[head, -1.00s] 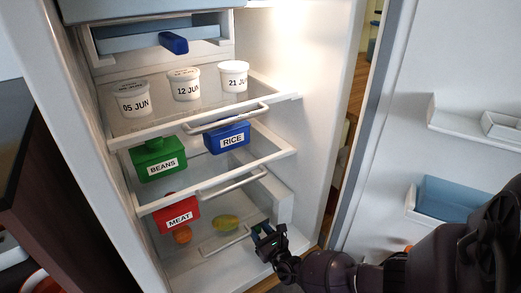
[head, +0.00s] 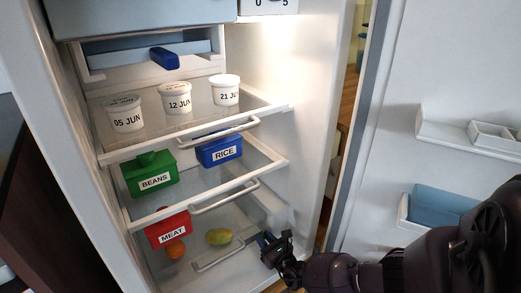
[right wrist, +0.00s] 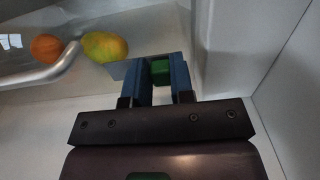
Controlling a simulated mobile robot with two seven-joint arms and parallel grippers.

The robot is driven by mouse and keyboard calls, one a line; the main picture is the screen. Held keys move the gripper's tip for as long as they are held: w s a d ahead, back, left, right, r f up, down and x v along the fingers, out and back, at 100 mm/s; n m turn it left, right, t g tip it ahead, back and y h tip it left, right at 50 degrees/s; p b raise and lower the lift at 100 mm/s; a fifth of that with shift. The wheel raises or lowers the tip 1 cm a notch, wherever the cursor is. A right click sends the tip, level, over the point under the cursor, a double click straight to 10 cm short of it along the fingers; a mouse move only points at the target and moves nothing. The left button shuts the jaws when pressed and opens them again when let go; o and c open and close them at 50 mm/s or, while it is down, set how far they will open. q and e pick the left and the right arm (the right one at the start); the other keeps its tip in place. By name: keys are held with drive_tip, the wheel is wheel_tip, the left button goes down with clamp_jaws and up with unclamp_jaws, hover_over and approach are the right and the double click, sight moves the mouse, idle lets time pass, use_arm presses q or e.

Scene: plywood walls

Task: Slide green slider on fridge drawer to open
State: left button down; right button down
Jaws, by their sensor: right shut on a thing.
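The green slider (right wrist: 160,70) shows in the right wrist view as a small green block between the two blue fingers of my right gripper (right wrist: 164,78). The gripper is shut on it. In the head view my right gripper (head: 268,240) is at the right front of the bottom fridge drawer (head: 238,262) and hides the slider. The drawer has a metal handle (head: 220,256), also seen in the right wrist view (right wrist: 45,72). Inside are an orange (head: 175,249) and a yellow-green fruit (head: 219,236). My left gripper is out of view.
Shelves above hold a red MEAT box (head: 168,230), a green BEANS box (head: 152,175), a blue RICE box (head: 218,149) and labelled white tubs (head: 175,98). The fridge side wall (head: 310,130) is close right of the gripper. The fridge door (head: 400,110) stands open at right.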

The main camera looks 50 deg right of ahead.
drive_tip(key=shift+d, duration=0.2)
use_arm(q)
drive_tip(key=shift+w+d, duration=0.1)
use_arm(e)
drive_tip(key=c, duration=1)
unclamp_jaws()
drive_tip(key=shift+s, duration=0.1)
drive_tip(key=shift+o, duration=0.2)
drive_tip(key=shift+s+a, duration=0.1)
drive_tip(key=shift+s, duration=0.15)
use_arm(q)
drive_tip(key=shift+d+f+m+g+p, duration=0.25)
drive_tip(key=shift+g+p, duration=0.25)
drive_tip(key=shift+p, duration=0.75)
use_arm(e)
drive_tip(key=v, duration=1)
drive_tip(key=shift+s+a, duration=0.1)
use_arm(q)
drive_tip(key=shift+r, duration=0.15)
